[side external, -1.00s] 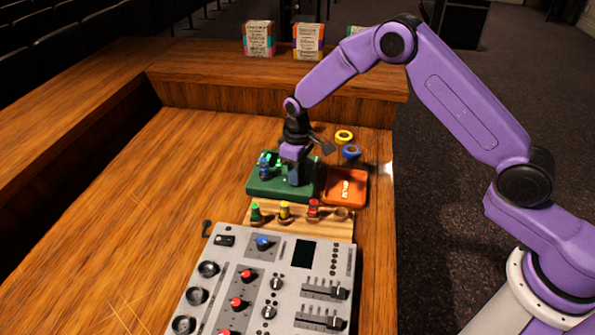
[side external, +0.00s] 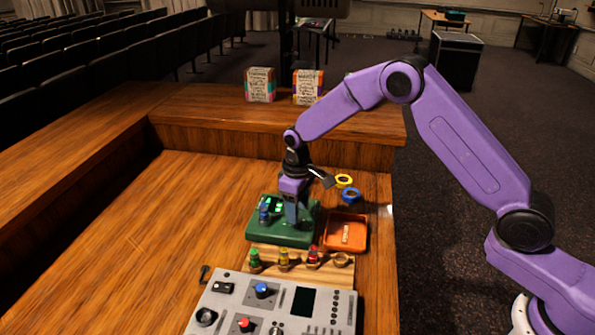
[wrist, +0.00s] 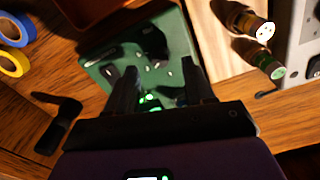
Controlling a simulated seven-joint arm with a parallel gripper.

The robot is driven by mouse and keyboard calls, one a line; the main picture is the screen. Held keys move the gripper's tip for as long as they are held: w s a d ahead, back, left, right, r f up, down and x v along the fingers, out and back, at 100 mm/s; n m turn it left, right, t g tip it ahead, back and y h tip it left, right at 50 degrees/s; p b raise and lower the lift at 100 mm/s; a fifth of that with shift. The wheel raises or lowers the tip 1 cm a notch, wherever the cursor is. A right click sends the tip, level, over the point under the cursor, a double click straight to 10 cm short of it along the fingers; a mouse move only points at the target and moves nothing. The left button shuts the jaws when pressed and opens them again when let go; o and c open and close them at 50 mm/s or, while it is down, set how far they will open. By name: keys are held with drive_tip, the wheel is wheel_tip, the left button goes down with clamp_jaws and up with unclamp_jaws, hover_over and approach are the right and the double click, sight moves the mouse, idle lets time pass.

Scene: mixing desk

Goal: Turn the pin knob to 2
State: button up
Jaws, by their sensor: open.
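A green box (side external: 272,234) stands on the desk beyond the mixer, with lit green marks and a blue knob-like part (side external: 264,216) at its left. My gripper (side external: 292,222) points down over the right half of this box. In the wrist view the box (wrist: 100,71) lies under my open gripper (wrist: 160,78), whose two dark fingers are apart. Dark shapes and green lights show on the box around and between the fingers. I cannot make out a pin knob or its numbers; the fingers and shadow hide part of the top. I see nothing held.
An orange tray (side external: 334,240) stands right of the box, with yellow (side external: 344,181) and blue (side external: 351,196) tape rolls behind. A wooden strip (side external: 270,265) with coloured plugs lies in front, then the grey mixer (side external: 240,308). A black lever-like piece (side external: 204,273) lies left. The desk's left is clear.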

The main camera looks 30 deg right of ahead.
wheel_tip(320, 180, up, 14)
idle(0.4)
idle(0.3)
drive_tip(key=s+r+n, duration=0.3)
drive_tip(key=s, duration=1.5)
drive_tip(key=s+d+f+n, duration=0.1)
drive_tip(key=s+d, duration=0.4)
drive_tip(key=s, duration=0.5)
drive_tip(key=s+d+f+n, duration=0.1)
drive_tip(key=s+d, duration=0.4)
drive_tip(key=s, duration=0.6)
drive_tip(key=shift+f+n, duration=0.2)
drive_tip(key=shift+n, duration=0.6)
drive_tip(key=shift+d, duration=0.1)
